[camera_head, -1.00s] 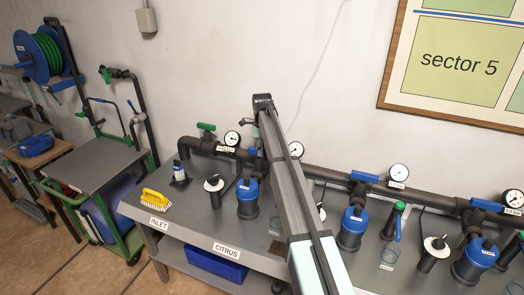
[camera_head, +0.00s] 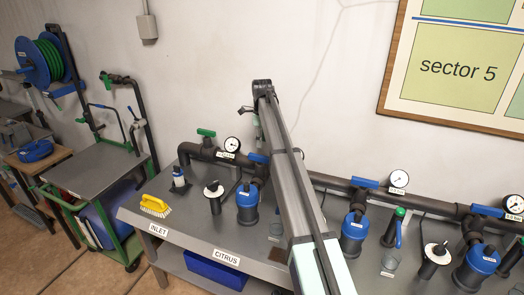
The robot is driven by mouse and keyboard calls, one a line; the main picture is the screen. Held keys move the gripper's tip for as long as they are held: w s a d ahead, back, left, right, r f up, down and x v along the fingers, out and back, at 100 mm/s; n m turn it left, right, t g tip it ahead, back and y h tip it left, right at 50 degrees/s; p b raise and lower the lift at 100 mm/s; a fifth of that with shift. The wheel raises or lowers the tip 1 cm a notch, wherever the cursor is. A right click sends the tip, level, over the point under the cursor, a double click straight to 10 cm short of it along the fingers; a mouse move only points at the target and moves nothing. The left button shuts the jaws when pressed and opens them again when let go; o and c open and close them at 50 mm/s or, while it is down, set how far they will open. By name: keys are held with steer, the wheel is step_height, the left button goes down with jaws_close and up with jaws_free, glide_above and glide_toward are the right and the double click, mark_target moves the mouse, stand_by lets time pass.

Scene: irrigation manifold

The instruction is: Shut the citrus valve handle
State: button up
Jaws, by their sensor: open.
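The CITRUS label (camera_head: 226,257) is on the front edge of the bench. Above and behind it, a blue valve handle (camera_head: 258,158) sits on the dark pipe, beside a blue-topped filter (camera_head: 247,190). The handle appears to lie roughly along the pipe. My arm covers its right side, so its exact angle is hard to judge. My arm rises from the bottom and reaches in front of the pipe and wall, just right of the handle.
A green-handled valve (camera_head: 206,133) and a gauge (camera_head: 232,144) are left along the pipe. Another blue handle (camera_head: 365,183) is to the right.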

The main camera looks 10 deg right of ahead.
steer(key=shift+r, duration=1.95)
step_height(320, 180, up, 3)
steer(key=shift+p, duration=0.95)
